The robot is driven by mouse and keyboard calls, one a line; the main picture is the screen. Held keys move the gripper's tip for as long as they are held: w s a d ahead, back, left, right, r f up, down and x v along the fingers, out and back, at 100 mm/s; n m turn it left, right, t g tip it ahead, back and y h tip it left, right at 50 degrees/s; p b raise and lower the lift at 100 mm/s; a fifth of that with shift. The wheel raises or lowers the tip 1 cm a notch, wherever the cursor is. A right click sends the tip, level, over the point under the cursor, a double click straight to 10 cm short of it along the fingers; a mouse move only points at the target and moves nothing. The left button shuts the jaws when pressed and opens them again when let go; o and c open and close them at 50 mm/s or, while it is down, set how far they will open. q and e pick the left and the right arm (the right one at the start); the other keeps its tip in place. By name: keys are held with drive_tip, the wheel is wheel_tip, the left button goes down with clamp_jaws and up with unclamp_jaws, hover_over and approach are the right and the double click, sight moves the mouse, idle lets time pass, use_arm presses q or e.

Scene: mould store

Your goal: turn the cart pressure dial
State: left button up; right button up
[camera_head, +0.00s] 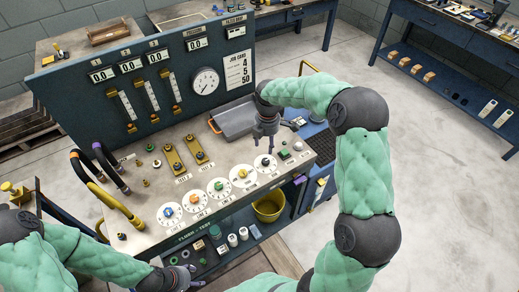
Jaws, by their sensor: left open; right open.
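The cart (200,235) has a pale top with a slanted row of several white dials with coloured knobs. They include a blue-knob dial (167,212), a green-knob dial (219,187), a yellow-knob dial (242,174) and a dark-knob dial (265,162) at the right end. Their labels are too small to tell which is the pressure dial. My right gripper (266,147) points down just above the dark-knob dial, open; contact cannot be told. My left gripper (190,278) is open at the bottom, by the cart's lower shelf, away from the dials.
A dark upright panel (225,45) with a round gauge (206,81) and numeric displays stands behind the dials. A grey tray (235,118), yellow levers (173,158) and hoses (115,200) lie around. A yellow bucket (269,207) sits below. Floor at right is clear.

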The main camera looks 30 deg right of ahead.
sight(266, 160)
wheel_tip(266, 160, down, 11)
drive_tip(key=shift+r+b, duration=0.2)
drive_tip(key=shift+b, duration=0.95)
clamp_jaws()
